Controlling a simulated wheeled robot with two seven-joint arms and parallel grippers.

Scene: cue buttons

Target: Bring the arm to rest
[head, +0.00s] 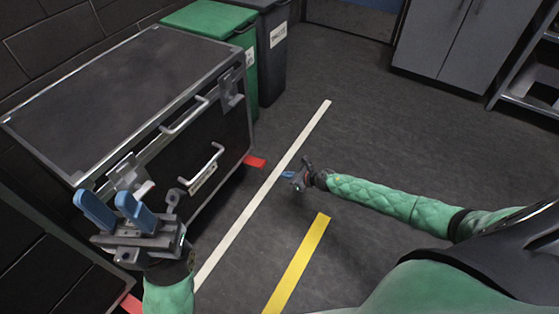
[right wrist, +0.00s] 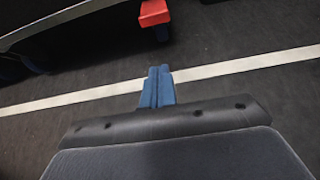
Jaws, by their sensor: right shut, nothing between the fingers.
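My left gripper (head: 115,210) is at the lower left of the head view, with its two blue fingers spread apart and nothing between them. It is in front of the black case. My right gripper (head: 287,174) is near the middle of the head view, above the floor by the white line. In the right wrist view its blue fingers (right wrist: 158,86) are together with nothing between them. My right arm reaches in from the right side. No cue buttons show in either view.
A large black case (head: 120,90) with metal handles stands at the left. A green bin (head: 208,22) and a dark bin (head: 272,50) stand behind it. Grey cabinets (head: 440,40) are at the back right. The floor has a white line (head: 265,192) and a yellow line (head: 298,264).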

